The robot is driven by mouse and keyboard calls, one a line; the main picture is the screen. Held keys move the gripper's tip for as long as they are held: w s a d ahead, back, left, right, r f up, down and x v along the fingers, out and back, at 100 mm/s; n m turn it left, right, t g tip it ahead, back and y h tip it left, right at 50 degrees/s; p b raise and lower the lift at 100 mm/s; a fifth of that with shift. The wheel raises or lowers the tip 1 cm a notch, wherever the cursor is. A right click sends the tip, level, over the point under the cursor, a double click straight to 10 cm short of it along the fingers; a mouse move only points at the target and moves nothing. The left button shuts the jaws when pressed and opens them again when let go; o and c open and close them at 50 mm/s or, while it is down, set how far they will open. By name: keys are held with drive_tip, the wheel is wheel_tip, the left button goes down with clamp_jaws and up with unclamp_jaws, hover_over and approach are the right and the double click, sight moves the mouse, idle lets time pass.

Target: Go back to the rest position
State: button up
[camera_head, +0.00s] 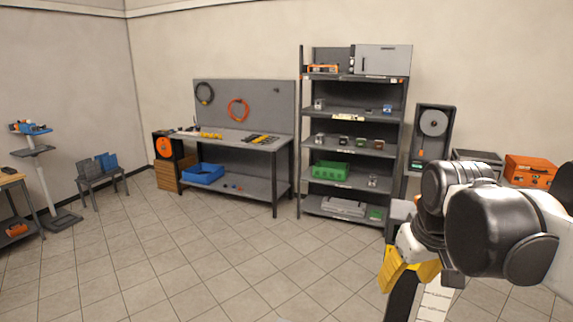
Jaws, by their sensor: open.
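My arm is folded at the lower right, with its black and white links close to the camera. My gripper (408,270), with yellow parts, hangs below the arm's dark joints and points downward. It is open, and I see nothing held in it. The arm's links hide part of it, so its fingertips are not clear.
A workbench (235,140) with a pegboard and a blue bin (203,173) stands at the back. A dark shelf unit (350,185) holds several small items and a green bin (329,170). An orange toolbox (530,170) is at right. The tiled floor (210,255) is clear.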

drive_tip(key=s+a+f+t+b, duration=0.1)
drive_tip(key=s+f+b, duration=0.2)
drive_tip(key=f, duration=0.4)
drive_tip(key=s+a+f+m+t+b, duration=0.1)
drive_tip(key=s+f+b, duration=0.3)
drive_tip(key=f+b, duration=0.2)
drive_tip(key=s+a+f+t+b, duration=0.1)
drive_tip(key=s+a+f+b, duration=0.1)
drive_tip(key=f, duration=0.8)
drive_tip(key=shift+s+f+m+b, duration=0.2)
drive_tip(key=shift+s+m+b, duration=0.2)
drive_tip(key=shift+s+b, duration=0.55)
drive_tip(key=shift+w, duration=0.25)
